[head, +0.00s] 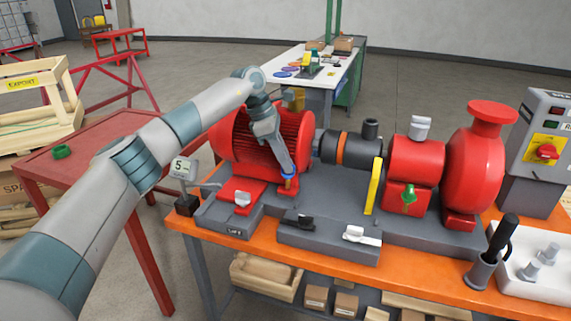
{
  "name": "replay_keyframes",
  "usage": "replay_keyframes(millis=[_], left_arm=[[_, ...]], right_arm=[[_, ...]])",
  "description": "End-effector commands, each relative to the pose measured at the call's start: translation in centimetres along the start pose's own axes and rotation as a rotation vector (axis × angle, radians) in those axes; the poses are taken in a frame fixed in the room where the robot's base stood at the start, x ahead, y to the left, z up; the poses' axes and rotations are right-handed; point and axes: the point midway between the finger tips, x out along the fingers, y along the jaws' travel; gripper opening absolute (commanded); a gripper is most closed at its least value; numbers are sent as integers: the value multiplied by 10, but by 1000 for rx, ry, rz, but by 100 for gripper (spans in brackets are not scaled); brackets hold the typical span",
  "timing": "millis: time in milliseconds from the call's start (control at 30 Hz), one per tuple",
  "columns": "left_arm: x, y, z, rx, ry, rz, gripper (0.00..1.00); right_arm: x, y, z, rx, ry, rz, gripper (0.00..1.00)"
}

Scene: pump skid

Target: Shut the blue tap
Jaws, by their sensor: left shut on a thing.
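The blue tap (289,177) shows as a small blue piece low in front of the red motor (240,140), at the back of the skid. My left arm comes in from the left and reaches down over the motor. My left gripper (290,185) is at the blue tap, shut on it. The gripper hides most of the tap, so the angle of its handle cannot be told. My right gripper is not in view.
Near the front are a grey-handled fitting (243,198), a black-handled one (298,219) and a white-handled one (356,233). A yellow plate (374,186) and a green tap (409,195) stand to the right. A black-handled tool (503,233) stands upright at the right front.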

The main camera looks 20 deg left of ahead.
Motion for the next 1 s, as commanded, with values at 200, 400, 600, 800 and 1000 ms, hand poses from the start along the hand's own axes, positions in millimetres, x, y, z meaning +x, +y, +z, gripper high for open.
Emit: replay_keyframes(millis=[200,400,600,800,1000], left_arm=[[-2,2,1,149,-1,-60,0],[-2,3,1,240,0,-95,0],[-2,3,1,277,1,-111,0],[-2,3,1,284,1,-113,0],[-2,3,1,284,1,-112,17]], right_arm=[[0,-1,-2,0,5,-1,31],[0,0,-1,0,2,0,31],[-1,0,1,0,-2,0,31],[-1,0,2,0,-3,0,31],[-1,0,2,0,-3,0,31]])
